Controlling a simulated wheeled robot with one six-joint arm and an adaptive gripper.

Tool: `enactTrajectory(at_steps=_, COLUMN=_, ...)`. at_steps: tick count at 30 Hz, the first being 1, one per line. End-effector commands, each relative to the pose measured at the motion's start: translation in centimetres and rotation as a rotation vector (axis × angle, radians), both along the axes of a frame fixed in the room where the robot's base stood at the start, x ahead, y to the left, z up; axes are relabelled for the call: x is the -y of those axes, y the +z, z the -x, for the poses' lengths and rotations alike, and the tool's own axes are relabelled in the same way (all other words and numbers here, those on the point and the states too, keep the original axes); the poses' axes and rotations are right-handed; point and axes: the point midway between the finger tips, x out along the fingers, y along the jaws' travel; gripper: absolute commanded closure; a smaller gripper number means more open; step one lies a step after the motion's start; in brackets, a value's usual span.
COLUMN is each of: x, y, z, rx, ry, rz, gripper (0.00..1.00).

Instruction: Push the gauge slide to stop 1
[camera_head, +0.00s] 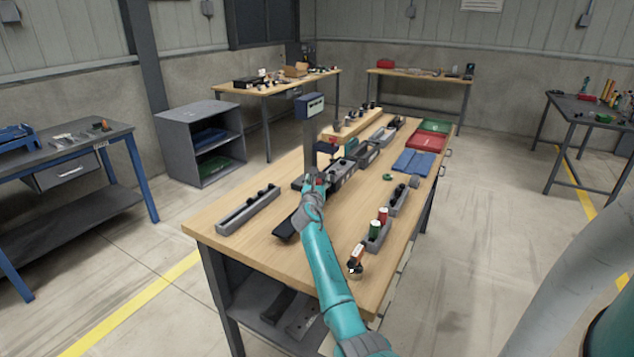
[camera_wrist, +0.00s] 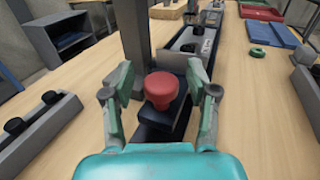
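A red knob (camera_wrist: 161,90) stands upright on a dark slide block (camera_wrist: 160,115) in the middle of the wrist view. I take it to be the gauge slide. The block sits on a dark track at the foot of a grey post (camera_head: 309,145) with a small display (camera_head: 309,105) on top. My gripper (camera_wrist: 160,72) is open, one finger on each side of the red knob, with a visible gap on both sides. In the head view my gripper (camera_head: 317,180) covers most of the slide. I cannot read any stop marks.
A grey tray (camera_head: 232,226) with black parts lies left of the track. A grey block line (camera_wrist: 205,45) runs on beyond the slide. Bare wood lies between.

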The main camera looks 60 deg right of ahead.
Motion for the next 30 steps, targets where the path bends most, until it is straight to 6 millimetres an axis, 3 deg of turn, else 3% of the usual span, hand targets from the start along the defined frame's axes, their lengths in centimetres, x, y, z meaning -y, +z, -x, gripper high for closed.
enactTrajectory(at_steps=10, x=-1.1, y=0.0, z=0.6, rx=0.000, ry=0.000, rz=0.001, gripper=0.42)
enactTrajectory(at_steps=24, x=-8.6, y=-0.1, z=4.3, rx=0.001, ry=0.002, rz=0.000, gripper=0.42)
enactTrajectory(at_steps=30, x=-10.3, y=0.0, z=5.2, rx=0.000, ry=0.001, rz=0.001, gripper=0.42)
